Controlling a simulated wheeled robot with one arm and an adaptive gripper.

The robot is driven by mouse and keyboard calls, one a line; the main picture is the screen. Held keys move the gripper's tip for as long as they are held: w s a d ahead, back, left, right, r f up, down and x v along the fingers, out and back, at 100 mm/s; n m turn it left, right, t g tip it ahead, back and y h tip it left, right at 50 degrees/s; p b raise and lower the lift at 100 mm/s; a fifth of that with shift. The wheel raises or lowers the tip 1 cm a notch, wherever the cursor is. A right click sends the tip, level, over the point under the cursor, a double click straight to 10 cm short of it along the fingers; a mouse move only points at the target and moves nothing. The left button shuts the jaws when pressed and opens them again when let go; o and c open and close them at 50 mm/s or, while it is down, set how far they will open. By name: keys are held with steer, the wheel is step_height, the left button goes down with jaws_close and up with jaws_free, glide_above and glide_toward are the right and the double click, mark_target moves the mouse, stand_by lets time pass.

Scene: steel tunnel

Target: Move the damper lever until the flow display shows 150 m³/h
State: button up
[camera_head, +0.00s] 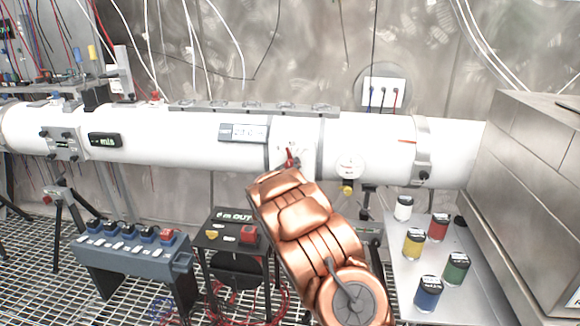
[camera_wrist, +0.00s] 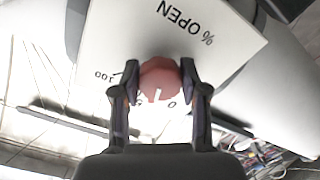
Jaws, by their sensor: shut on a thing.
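The damper lever, a red knob (camera_wrist: 160,83), sits on a white plate (camera_wrist: 215,45) with an upside-down "% OPEN" scale in the wrist view. My gripper (camera_wrist: 158,76) is shut on it, one finger on each side. The 100 and 0 marks show beside the fingers; the exact setting cannot be read. In the head view a bit of red at the lever (camera_head: 291,158) shows on the white pipe, just above my copper-coloured arm, which hides my gripper. The flow display (camera_head: 243,132) is on the pipe to the upper left; its digits are too blurred to read surely.
The white pipe (camera_head: 200,150) runs across the scene. A dark m/s display (camera_head: 104,140) and a round gauge (camera_head: 349,165) are on it. A blue switch box (camera_head: 130,255) and a black stand (camera_head: 232,232) are left of my arm; several coloured jars stand on a table (camera_head: 405,275) at right.

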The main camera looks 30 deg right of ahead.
steer(key=o, duration=1.1)
steer(key=shift+o, duration=0.2)
steer(key=v, duration=1.2)
steer(key=shift+a, duration=0.1)
